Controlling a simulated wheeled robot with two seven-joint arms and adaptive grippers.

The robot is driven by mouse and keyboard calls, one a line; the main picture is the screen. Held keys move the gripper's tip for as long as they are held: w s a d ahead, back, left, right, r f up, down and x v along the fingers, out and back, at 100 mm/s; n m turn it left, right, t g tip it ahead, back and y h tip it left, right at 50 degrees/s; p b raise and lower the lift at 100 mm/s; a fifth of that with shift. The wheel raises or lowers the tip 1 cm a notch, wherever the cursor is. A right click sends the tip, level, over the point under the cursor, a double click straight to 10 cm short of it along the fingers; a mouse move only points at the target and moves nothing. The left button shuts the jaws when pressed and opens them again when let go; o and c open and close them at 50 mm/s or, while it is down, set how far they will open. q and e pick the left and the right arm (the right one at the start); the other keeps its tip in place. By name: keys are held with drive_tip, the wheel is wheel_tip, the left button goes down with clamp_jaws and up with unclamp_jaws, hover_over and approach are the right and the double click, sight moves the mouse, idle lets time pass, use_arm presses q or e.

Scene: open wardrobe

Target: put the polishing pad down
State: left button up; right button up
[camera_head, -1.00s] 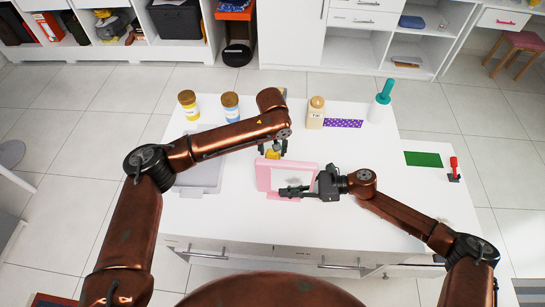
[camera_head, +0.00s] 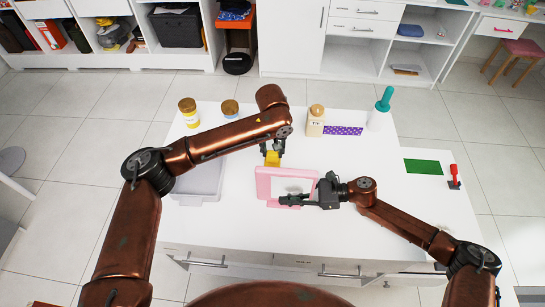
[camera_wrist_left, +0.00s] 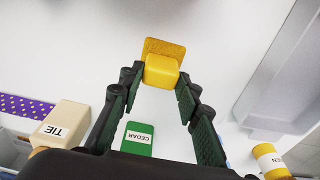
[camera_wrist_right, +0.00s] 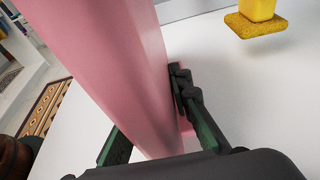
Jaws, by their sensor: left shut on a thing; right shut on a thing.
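The yellow polishing pad (camera_head: 272,159) is held by its block-shaped grip in my left gripper (camera_head: 274,148), just behind the pink frame in the head view. In the left wrist view the pad (camera_wrist_left: 165,48) sits between the fingertips. In the right wrist view its flat yellow base (camera_wrist_right: 256,26) faces down and appears just above the white table. My right gripper (camera_head: 300,200) is shut on the pink-framed mirror (camera_head: 263,184), which stands upright, tilted, on the table. The pink frame (camera_wrist_right: 105,50) fills much of the right wrist view.
A grey tray (camera_head: 197,183) lies at the left. A green CEDAR block (camera_wrist_left: 138,140) is near my left gripper.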

sight(272, 153)
use_arm(q)
wheel_tip(272, 153, up, 6)
idle(0.6)
drive_tip(key=shift+r, duration=0.2)
drive_tip(key=shift+f, duration=5.1)
drive_tip(key=o, duration=1.1)
drive_tip(key=shift+f, duration=0.1)
